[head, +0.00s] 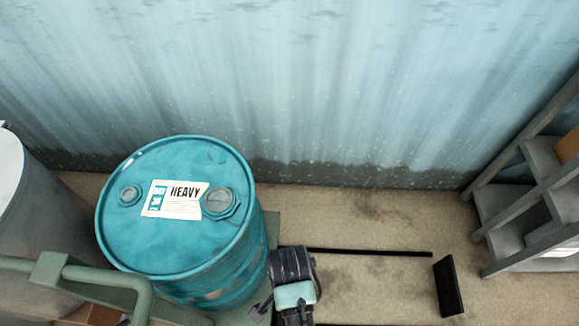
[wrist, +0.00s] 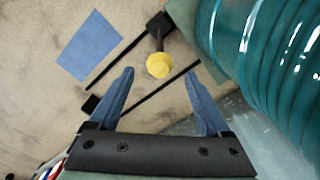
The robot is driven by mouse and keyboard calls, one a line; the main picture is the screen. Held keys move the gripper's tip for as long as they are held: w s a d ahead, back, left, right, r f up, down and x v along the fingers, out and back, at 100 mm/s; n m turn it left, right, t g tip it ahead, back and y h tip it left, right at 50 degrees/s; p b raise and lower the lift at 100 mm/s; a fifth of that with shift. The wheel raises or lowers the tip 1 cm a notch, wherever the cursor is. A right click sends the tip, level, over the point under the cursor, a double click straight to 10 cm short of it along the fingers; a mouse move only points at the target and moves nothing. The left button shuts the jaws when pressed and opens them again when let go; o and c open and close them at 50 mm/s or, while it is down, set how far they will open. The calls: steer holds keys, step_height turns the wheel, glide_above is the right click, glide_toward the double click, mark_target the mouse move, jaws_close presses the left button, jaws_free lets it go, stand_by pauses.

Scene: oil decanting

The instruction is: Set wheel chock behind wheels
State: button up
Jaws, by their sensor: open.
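In the wrist view, a yellow knob (wrist: 158,65) on a dark stem rises from a black block (wrist: 160,22) on the floor; this looks like the wheel chock and its handle. My gripper (wrist: 160,76) is open, its two blue fingers apart on either side below the knob, with nothing held. Whether the knob lies between the fingers in depth I cannot tell. A teal drum labelled HEAVY (head: 180,215) stands on a green cart (head: 272,228); the drum's ribbed side (wrist: 268,70) fills the wrist view's right. The cart's wheels are hidden. In the head view my wrist hides the fingers.
Two thin black strips (head: 370,252) run along the floor beside the cart. A black upright plate (head: 448,287) stands near them. A blue square (wrist: 90,46) lies on the floor. Grey shelving (head: 535,190) stands right, a grey drum (head: 40,220) left.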

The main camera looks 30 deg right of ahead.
steer(key=shift+r, duration=0.85)
